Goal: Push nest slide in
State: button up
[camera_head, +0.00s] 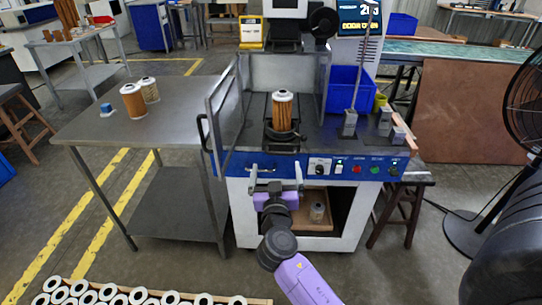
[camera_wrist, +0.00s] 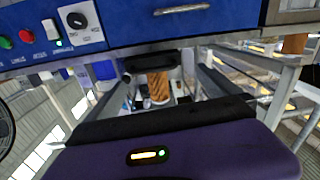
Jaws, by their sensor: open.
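The nest slide (camera_head: 281,135) is a dark holder on the bed of the blue-fronted machine. An orange-brown filter cartridge (camera_head: 282,112) with a pale top stands upright in it. How far the slide is out is hard to tell. My gripper (camera_head: 276,180) is open and empty, its two grey fingers spread in front of the machine's blue front panel. I cannot tell whether it touches anything. In the wrist view an orange-brown cartridge (camera_wrist: 158,88) shows below a dark bar (camera_wrist: 150,63), beyond my gripper's purple body.
The glazed door (camera_head: 225,110) stands open at the left, and the screen (camera_head: 361,22) reads door open. The front panel has a knob and several buttons (camera_head: 357,169). A side table (camera_head: 165,115) holds two cartridges. A blue bin (camera_head: 350,88) stands behind. A fan is at the right.

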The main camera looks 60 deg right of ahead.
aim_at(280, 154)
jog(key=shift+m+g, duration=0.4)
jog(key=shift+m, duration=0.4)
jog(key=shift+s+p+x, duration=0.2)
jog(key=shift+p+x, duration=0.25)
jog(key=shift+x, duration=1.5)
jog(key=shift+s+p+x, duration=0.25)
jog(key=shift+p+x, duration=0.15)
jog(key=shift+x, duration=1.55)
jog(key=shift+d+r, duration=0.1)
jog(key=shift+d, duration=0.1)
jog(key=c, duration=1.8)
jog(key=b+x, duration=0.4)
jog(key=x, duration=0.4)
jog(key=shift+w+d, duration=0.1)
jog(key=shift+w, duration=0.1)
jog(key=shift+w+d, duration=0.2)
jog(key=shift+d, duration=0.2)
